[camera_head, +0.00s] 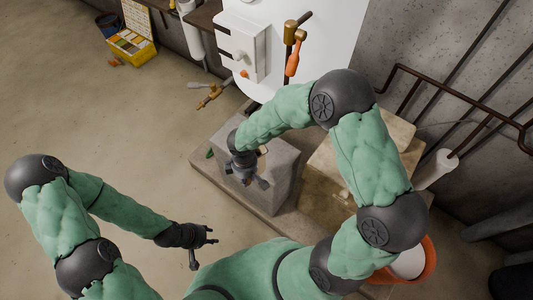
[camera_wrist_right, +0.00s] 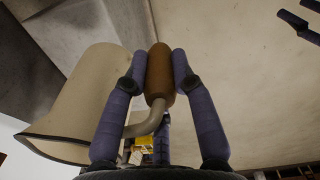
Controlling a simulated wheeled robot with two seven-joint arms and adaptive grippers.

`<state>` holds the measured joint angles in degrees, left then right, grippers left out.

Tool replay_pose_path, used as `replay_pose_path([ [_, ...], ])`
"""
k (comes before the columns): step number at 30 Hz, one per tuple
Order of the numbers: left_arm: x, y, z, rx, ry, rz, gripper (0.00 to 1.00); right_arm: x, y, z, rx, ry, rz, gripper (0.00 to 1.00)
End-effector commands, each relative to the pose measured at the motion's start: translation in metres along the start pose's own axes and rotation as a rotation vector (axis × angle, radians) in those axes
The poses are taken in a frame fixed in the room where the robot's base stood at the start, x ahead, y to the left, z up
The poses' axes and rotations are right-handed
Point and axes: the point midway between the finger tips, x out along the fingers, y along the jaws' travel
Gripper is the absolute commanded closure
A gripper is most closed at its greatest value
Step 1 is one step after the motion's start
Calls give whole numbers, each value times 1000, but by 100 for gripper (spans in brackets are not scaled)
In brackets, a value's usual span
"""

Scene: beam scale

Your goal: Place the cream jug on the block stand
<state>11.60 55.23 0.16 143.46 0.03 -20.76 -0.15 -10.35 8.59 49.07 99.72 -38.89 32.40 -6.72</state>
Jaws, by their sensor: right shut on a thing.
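The cream jug (camera_wrist_right: 80,95) fills the left of the right wrist view, tilted in the picture, with a dark-edged rim. Its brown handle grip (camera_wrist_right: 160,75) is between the fingers of my right gripper (camera_wrist_right: 160,85), which is shut on it. In the head view my right gripper (camera_head: 250,178) is over the grey block stand (camera_head: 284,172). There the jug is mostly or wholly hidden by the gripper and wrist. I cannot tell whether it touches the block. My left gripper (camera_head: 205,248) is empty, with its fingers apart, left of and in front of the block.
A paler stone block (camera_head: 325,182) stands right of the grey one, partly behind my right arm. An orange bucket (camera_head: 425,262) is at right.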

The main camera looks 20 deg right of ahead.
Motion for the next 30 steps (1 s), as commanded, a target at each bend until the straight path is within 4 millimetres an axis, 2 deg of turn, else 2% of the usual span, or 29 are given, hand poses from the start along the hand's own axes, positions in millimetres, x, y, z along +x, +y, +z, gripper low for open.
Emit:
replay_pose_path([
  [5,3,-1,-1,0,2,0,60,9,16,2,-2,0,1,100],
  [16,16,-6,-1,0,2,0,60,44,90,26,-2,-1,1,100],
  [22,26,-9,-2,0,1,0,60,77,113,32,-3,-1,0,100],
  [30,29,-10,-2,0,1,0,60,92,126,36,-6,0,2,100],
])
